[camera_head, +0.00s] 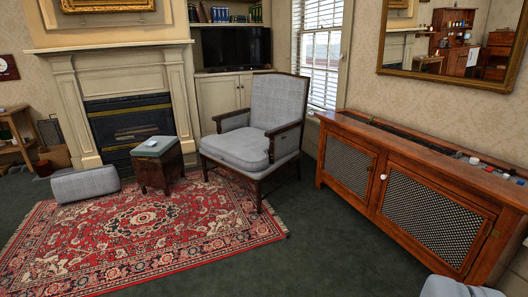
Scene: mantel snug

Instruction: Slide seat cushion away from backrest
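A wooden armchair with pale grey upholstery stands right of the fireplace, on the edge of the red rug. Its seat cushion (237,149) is a thick pale grey pad lying on the seat between the wooden arms. Its front hangs over or lies near the chair's front edge. The upright grey backrest (269,102) rises behind it. The cushion's rear edge appears to lie against or close to the backrest; I cannot tell if there is a gap. My gripper is not in view.
A small dark wooden stool (158,168) stands left of the chair. A grey cushion (86,184) lies on the patterned rug (130,225). A wooden cabinet (400,187) lines the right wall. Dark green carpet between chair and cabinet is clear. A pale object (455,287) shows at bottom right.

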